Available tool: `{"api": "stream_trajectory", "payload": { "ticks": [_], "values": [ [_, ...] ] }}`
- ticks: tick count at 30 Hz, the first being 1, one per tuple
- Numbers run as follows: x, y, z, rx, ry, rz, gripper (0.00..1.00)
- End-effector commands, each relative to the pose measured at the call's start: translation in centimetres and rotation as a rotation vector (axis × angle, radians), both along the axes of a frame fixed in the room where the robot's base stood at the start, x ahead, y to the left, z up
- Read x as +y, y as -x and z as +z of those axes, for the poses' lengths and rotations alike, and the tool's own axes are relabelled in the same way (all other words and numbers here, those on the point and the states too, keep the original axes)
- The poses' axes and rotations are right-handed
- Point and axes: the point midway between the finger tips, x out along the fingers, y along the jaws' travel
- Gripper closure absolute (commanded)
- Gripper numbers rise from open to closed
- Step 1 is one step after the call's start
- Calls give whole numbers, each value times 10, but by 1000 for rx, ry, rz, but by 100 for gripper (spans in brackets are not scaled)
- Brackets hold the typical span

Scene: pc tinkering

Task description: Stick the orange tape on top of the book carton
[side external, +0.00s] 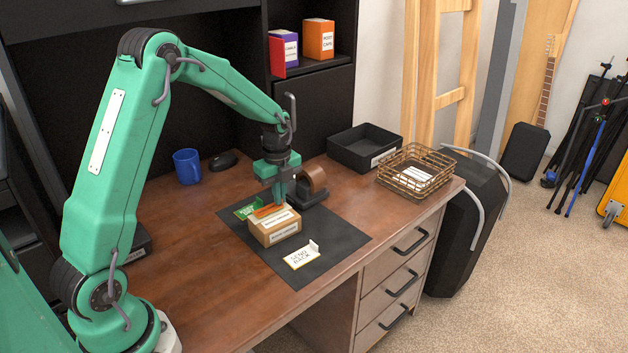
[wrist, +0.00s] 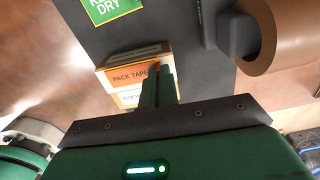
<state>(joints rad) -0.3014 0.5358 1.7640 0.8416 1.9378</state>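The book carton (side external: 282,236) is a small tan box with white labels, standing on the dark mat. In the wrist view the carton (wrist: 130,52) is partly hidden behind the fingers. The orange tape (side external: 266,210) is a flat strip at the carton's top; in the wrist view its face (wrist: 128,77) reads "PACK TAPE". I cannot tell whether it rests fully on the carton. My gripper (side external: 279,202) points down over the carton's back edge. In the wrist view its fingers (wrist: 160,88) are close together, shut at the tape's right end.
A brown tape roll on a black dispenser (side external: 313,180) stands close behind and right of my gripper. A green card (side external: 245,210) and a white-and-yellow card (side external: 301,256) lie on the mat (side external: 338,238). A black tray (side external: 362,147) and wire basket (side external: 432,166) stand at the right.

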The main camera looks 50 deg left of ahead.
Motion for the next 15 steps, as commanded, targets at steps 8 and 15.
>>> {"api": "stream_trajectory", "payload": {
  "ticks": [8, 15],
  "values": [
    [0, 0, -3, 1, 0, 0, 100],
    [0, 0, -5, 1, 0, 0, 100]
  ]
}}
